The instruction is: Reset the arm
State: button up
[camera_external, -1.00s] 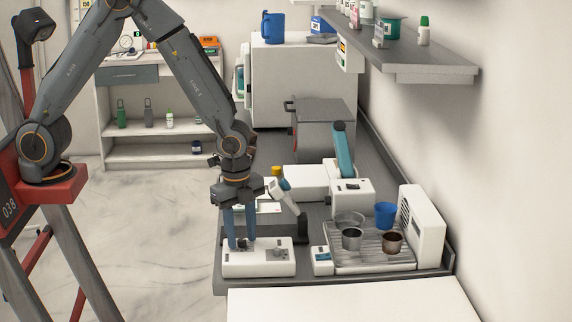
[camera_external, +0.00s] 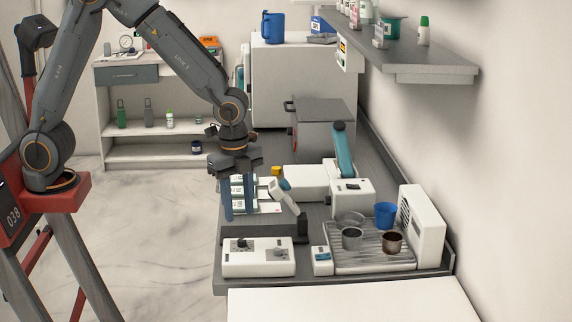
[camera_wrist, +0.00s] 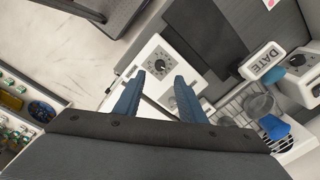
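My gripper (camera_external: 240,200) points straight down above the grey counter (camera_external: 310,235), with its two blue fingers apart and nothing between them. It is higher than the white box with a dark knob (camera_external: 258,258), just behind it in the outside view. In the wrist view my gripper (camera_wrist: 158,92) shows its two fingers apart, and the white box with its round dial (camera_wrist: 160,62) lies beyond the fingertips, not touched.
A pipette-like tool on a stand (camera_external: 290,192) is close to the right of my gripper. A drainer tray (camera_external: 370,258) holds cups and bowls. A grey pot (camera_external: 322,128) stands behind. A wall shelf (camera_external: 420,65) overhangs at right. Open floor lies left.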

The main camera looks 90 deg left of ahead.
jog(key=s+a+f+n+b, duration=0.1)
jog(key=s+f+n+b, duration=0.2)
jog(key=s+n, duration=0.2)
jog(key=s+a+f+n+b, duration=0.2)
jog(key=s+f+n, duration=0.1)
jog(key=s+n, duration=0.3)
jog(key=shift+s+f+t+b, duration=0.35)
jog(key=shift+s+t+b, duration=0.05)
jog(key=shift+s, duration=0.7)
jog(key=shift+c, duration=0.5)
